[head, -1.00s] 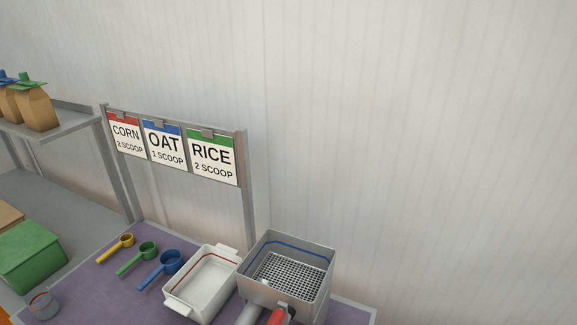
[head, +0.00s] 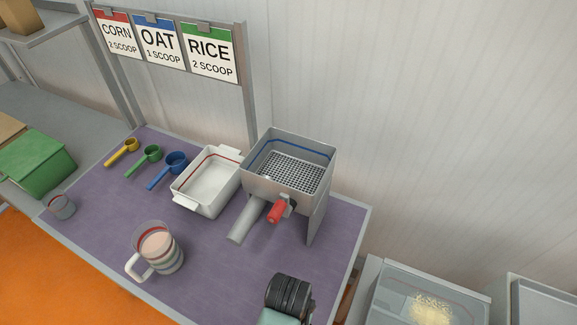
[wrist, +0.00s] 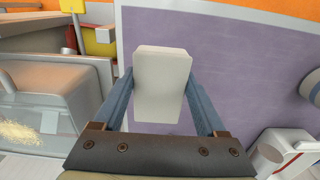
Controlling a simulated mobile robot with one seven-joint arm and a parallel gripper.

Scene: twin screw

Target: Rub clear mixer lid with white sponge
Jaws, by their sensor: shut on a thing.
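The white sponge (wrist: 162,90) is a pale block held between the two blue-grey fingers of my gripper (wrist: 160,76) in the wrist view. The gripper is shut on its sides. The clear mixer lid (head: 432,282) is at the lower right of the head view, with pale yellow grain visible through it. What appears to be the same lid (wrist: 45,85) is at the left of the wrist view, apart from the sponge. The gripper itself is not visible in the head view; only a dark part of my arm shows at the bottom.
The purple table mat (head: 230,270) carries a clear handled jug (head: 160,250), a white tray (head: 208,185), a metal sieve box (head: 290,172), and scoops in yellow, green and blue (head: 170,168). Another metal-edged unit (head: 540,300) stands at the far right.

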